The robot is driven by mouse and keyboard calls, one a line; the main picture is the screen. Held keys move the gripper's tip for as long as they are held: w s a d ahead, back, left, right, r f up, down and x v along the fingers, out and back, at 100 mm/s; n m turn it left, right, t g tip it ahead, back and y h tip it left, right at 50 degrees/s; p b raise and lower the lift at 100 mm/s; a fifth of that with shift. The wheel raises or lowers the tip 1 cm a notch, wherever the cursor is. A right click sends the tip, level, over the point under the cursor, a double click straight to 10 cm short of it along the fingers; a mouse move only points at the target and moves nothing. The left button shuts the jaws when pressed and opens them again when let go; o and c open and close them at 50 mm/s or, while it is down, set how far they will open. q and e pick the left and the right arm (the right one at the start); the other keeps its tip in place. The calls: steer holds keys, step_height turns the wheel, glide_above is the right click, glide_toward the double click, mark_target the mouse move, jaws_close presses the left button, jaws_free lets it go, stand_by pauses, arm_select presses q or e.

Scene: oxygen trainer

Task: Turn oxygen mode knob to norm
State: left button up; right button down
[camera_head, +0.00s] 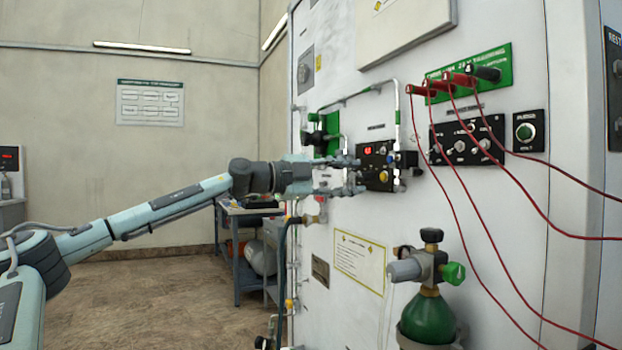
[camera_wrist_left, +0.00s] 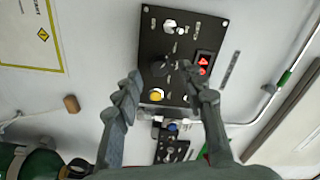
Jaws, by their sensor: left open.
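A black control panel (camera_head: 378,150) with a red lit display (camera_head: 367,150) is on the white wall unit. My left gripper (camera_head: 357,174) reaches in from the left, with its fingers pointing at this panel. In the left wrist view the panel (camera_wrist_left: 215,30) shows a black knob (camera_wrist_left: 160,67), a light knob (camera_wrist_left: 170,27) and a yellow button (camera_wrist_left: 156,95). The left gripper (camera_wrist_left: 160,73) is open, its fingertips on either side of the black knob. I cannot tell whether they touch it. The labels are too small to read, so the mode setting is unclear. My right gripper is not in view.
Metal pipes (camera_head: 345,98) run around the panel. A second switch panel (camera_head: 468,141) and red cables (camera_head: 455,195) are to the right. A green oxygen cylinder (camera_head: 428,318) with a valve stands below. The space left of the wall unit, around my arm, is mostly free.

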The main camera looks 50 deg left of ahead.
arm_select(q)
steer(key=v, duration=1)
steer(key=shift+a, duration=0.1)
